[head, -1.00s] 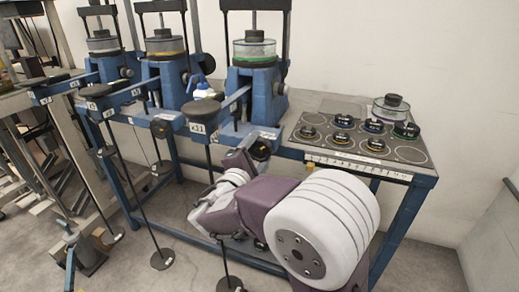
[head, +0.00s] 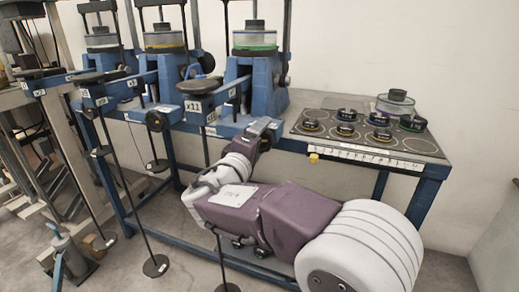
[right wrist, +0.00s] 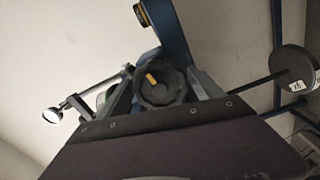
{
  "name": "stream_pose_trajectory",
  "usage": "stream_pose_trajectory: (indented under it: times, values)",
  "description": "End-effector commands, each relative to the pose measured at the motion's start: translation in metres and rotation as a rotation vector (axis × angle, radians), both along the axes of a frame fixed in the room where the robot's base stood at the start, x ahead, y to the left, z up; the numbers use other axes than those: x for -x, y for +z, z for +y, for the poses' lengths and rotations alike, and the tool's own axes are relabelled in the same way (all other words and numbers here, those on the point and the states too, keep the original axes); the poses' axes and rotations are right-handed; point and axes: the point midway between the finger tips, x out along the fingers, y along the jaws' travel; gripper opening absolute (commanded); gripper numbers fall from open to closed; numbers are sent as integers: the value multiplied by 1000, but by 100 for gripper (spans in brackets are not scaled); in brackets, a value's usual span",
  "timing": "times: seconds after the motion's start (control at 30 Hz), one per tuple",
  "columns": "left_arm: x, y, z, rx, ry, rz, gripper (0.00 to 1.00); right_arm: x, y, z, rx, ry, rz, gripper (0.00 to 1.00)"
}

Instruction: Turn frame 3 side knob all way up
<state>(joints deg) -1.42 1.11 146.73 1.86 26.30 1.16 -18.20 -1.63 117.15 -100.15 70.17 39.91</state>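The side knob (right wrist: 160,85) is black and ridged with a yellow mark, below a blue frame arm in the right wrist view. My right gripper (right wrist: 160,88) has its two fingers apart, one on each side of the knob. I cannot tell whether they touch it. In the head view my right gripper (head: 262,130) is at the front of the rightmost blue lever frame (head: 262,90), below its glass dish (head: 254,42). The knob is largely hidden there by the gripper. My left gripper is out of view.
Two similar lever frames stand to the left, with hanging rods and round weights (head: 155,265) below. A dark panel (head: 410,142) with several small round dishes lies on the bench's right side. A round lever end (head: 199,85) is close to my right gripper.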

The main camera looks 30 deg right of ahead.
Motion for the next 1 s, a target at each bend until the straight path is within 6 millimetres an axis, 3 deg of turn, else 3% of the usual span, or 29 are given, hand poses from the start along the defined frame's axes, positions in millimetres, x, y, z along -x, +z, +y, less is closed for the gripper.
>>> stream_pose_trajectory:
  times: [0.3,0.7,1.0]
  values:
    - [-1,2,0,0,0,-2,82,1,1,2,1,3,5,82]
    - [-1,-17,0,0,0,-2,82,35,-1,43,0,5,5,82]
    - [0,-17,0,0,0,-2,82,39,0,46,2,2,6,82]
